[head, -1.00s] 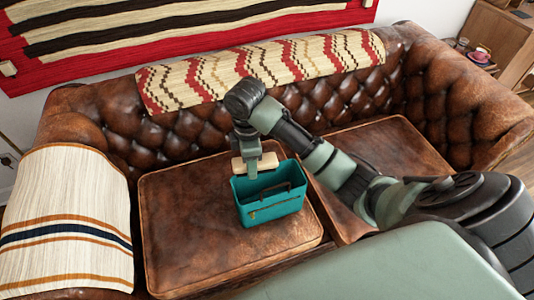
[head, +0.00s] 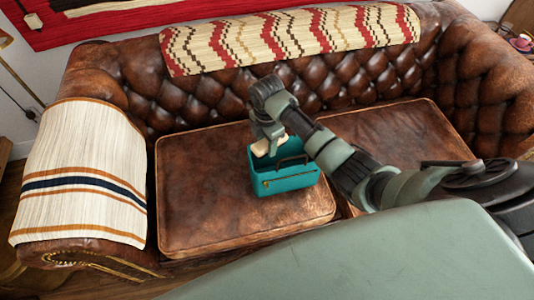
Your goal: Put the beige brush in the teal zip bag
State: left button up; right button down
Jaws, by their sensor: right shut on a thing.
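The teal zip bag (head: 290,181) stands open at the top on the left seat cushion of the brown leather sofa. A dark handle shows at its opening. My right gripper (head: 268,140) is above the back left part of the bag's opening, pointing down. It is shut on the beige brush (head: 262,148), which is held at the bag's back left rim. The brush is partly covered by the gripper and bag, and I cannot tell how far it reaches inside. My left gripper is not in view.
The left cushion (head: 200,205) is clear around the bag. A striped cream throw (head: 82,180) covers the left armrest. A zigzag throw (head: 290,38) lies along the sofa back. My right arm crosses the right cushion (head: 400,130).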

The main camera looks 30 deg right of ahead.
aim_at(266, 143)
jog(key=shift+f, duration=3.1)
jog(key=shift+b, duration=0.3)
jog(key=c, duration=0.8)
grip_release()
jog(key=shift+f, duration=0.1)
jog(key=shift+o, duration=0.2)
notch_tip(266, 143, up, 12)
jog(key=shift+r+p, duration=0.15)
jog(key=shift+p, duration=0.35)
